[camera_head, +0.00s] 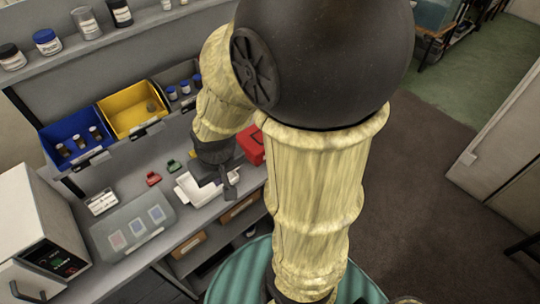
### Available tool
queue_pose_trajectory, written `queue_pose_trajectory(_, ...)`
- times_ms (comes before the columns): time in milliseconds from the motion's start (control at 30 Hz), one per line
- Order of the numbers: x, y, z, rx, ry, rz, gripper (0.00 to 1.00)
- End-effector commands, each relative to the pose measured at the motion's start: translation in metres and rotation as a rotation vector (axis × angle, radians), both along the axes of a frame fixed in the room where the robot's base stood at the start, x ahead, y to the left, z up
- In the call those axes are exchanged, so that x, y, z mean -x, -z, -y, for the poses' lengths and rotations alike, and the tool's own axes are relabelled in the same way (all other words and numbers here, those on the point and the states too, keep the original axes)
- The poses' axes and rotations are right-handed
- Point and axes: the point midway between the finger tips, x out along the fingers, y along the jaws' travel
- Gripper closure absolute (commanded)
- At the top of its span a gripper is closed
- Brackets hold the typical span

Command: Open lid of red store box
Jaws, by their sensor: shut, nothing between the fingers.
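The red store box (248,140) stands on the grey bench, partly hidden behind my arm. Only its left part shows, and I cannot tell how its lid stands. My gripper (229,190) points down over the bench, to the left of and nearer than the red box, apart from it in the picture. It is shut and empty. It overlaps a white tray (190,193) in the view; I cannot tell whether it touches it.
A blue bin (67,134) and a yellow bin (130,106) hold small bottles at the back. A translucent case (130,228) lies front left, beside a white machine (38,225). Jars line the upper shelf. Small red and green pieces lie mid-bench.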

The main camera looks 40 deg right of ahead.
Motion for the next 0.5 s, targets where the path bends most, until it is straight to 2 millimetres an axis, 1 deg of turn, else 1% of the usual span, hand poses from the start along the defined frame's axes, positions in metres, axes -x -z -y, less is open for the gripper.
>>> queue_pose_trajectory(367, 0.0, 0.002, 0.001, -0.003, 0.01, -0.006, 1.0)
queue_pose_trajectory(467, 0.002, 0.011, 0.006, -0.026, 0.066, -0.041, 1.0)
queue_pose_trajectory(500, 0.003, 0.018, 0.009, -0.043, 0.108, -0.067, 1.0)
